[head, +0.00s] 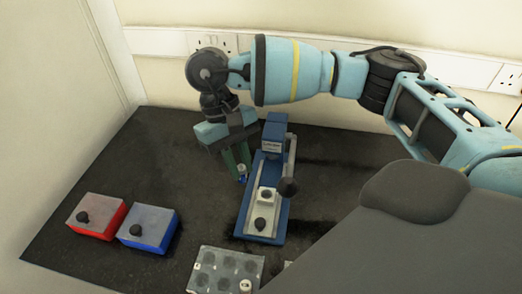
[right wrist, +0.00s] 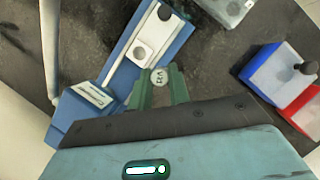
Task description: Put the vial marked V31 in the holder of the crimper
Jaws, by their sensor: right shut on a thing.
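The crimper (head: 248,205) is a blue bench device with an upright head at the back and a pale slide in front. Its holder (head: 266,195) is a small round seat on the slide; the holder also shows in the right wrist view (right wrist: 143,53) and looks empty. My right gripper (head: 241,175) is shut on a vial (right wrist: 158,77), whose pale round top bears a mark that reads as V31, turned around. The vial is held upright or nearly so, just left of the crimper in the head view and apart from the holder. My left gripper is not in view.
A lever with a black ball knob (head: 288,187) stands at the crimper's right side. A red box (head: 97,216) and a blue box (head: 147,230), each with a black knob, sit at left. A grey rack (head: 208,255) with round wells lies in front. The dark table between boxes and crimper is clear.

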